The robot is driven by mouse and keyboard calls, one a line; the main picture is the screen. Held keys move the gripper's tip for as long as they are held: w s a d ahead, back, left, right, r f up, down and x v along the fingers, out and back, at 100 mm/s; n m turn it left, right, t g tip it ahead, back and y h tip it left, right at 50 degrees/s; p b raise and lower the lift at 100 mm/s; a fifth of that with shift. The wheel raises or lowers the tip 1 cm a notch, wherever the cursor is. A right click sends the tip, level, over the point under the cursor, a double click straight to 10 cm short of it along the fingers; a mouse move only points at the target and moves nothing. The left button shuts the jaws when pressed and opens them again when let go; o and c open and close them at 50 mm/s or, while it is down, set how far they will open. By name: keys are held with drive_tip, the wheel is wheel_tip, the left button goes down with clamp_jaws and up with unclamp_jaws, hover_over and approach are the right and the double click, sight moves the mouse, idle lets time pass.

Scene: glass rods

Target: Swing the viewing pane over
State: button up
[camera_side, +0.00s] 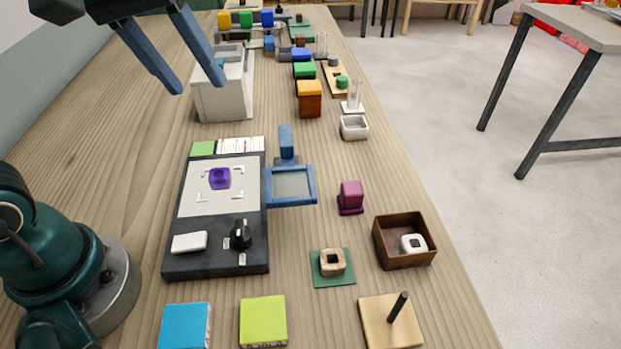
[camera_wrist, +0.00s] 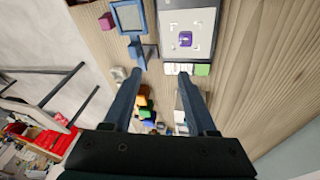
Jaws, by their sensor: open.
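The viewing pane (camera_side: 291,185) is a blue square frame around a greyish pane. It lies out to the right of a dark flat device (camera_side: 217,260), beside its right edge, with a blue upright tab (camera_side: 286,143) at its far side. The pane also shows at the top of the wrist view (camera_wrist: 128,17). A purple block (camera_side: 220,178) sits between corner marks on the device's pale plate (camera_side: 200,203), which the pane does not cover. My gripper (camera_side: 199,88) is open and empty, above the table at the upper left, apart from the pane; its fingers show in the wrist view (camera_wrist: 161,72).
A black knob (camera_side: 241,234) and white block (camera_side: 189,242) are on the device's near end. A white box (camera_side: 222,100) stands beyond it. A magenta block (camera_side: 350,196), brown tray (camera_side: 404,258) and pegged board (camera_side: 390,322) stand to the right. Bare table lies left of the device.

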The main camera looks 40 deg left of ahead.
drive_tip(key=w+d+f+n+g, duration=0.2)
drive_tip(key=w, duration=0.5)
drive_tip(key=g, duration=0.2)
hover_over(286, 139)
wheel_tip(286, 139, down, 6)
drive_tip(key=shift+f, duration=2.7)
clamp_jaws()
